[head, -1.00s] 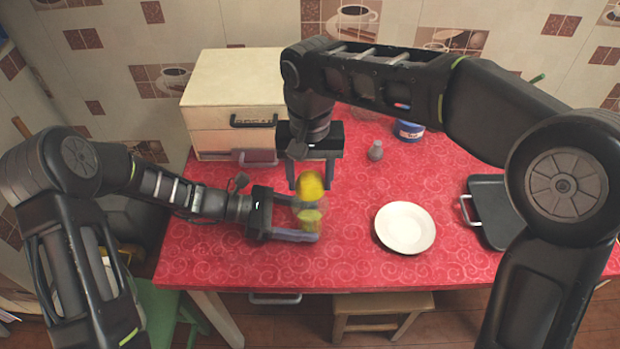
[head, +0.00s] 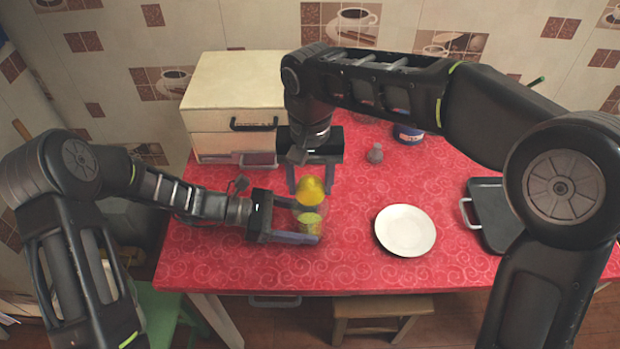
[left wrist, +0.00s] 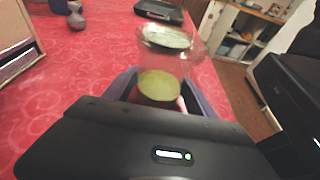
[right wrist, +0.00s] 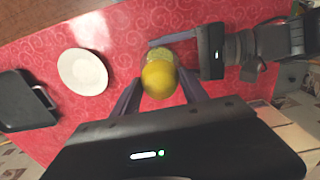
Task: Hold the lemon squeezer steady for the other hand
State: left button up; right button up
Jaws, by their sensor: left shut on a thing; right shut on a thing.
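The lemon squeezer (head: 308,223) is a clear vessel with a yellow-green layer inside, standing near the table's front left. My left gripper (head: 314,221) is shut around its lower part from the left. In the left wrist view the squeezer (left wrist: 162,62) rises between the fingers, with its clear top uncovered by them. A yellow lemon (head: 312,190) is directly over the squeezer in the head view. My right gripper (head: 311,182) points down and is shut on the lemon. In the right wrist view the lemon (right wrist: 158,80) hides part of the squeezer; whether they touch is unclear.
A white plate (head: 405,230) lies right of the squeezer on the red cloth (head: 350,265). A black pan (head: 497,215) is at the right. A cream bread box (head: 230,85), a small grey shaker (head: 375,153) and a blue tin (head: 408,134) stand farther back.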

jog(key=shift+f, duration=0.8)
jog(key=shift+r, duration=0.1)
jog(key=shift+r, duration=1)
jog(key=shift+r, duration=0.1)
jog(key=shift+r, duration=1.3)
pick_arm(q)
jog(key=o, duration=1.1)
jog(key=shift+c, duration=0.2)
